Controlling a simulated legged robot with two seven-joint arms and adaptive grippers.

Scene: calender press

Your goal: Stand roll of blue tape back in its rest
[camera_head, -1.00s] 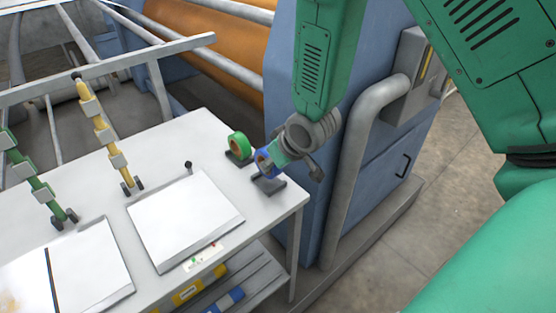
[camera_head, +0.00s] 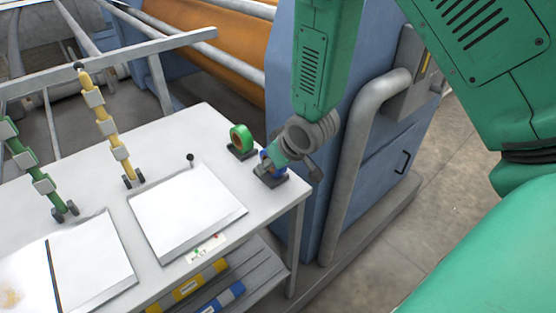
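The roll of blue tape (camera_head: 266,159) is at the right end of the white table, at a dark rest (camera_head: 271,178). It looks roughly upright, low against the rest; my gripper hides much of it, so I cannot tell whether it is fully seated. My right gripper (camera_head: 275,160), at the end of the green arm coming down from above, reaches the roll from the upper right. Its teal fingers overlap the roll and appear shut on it. My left gripper is not in view.
A green tape roll (camera_head: 241,138) stands in its own rest just behind left. White sheets lie on trays (camera_head: 187,214) on the white table (camera_head: 230,110). Yellow (camera_head: 106,122) and green (camera_head: 35,170) segmented rods stand at left. The blue press housing (camera_head: 345,200) is close on the right.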

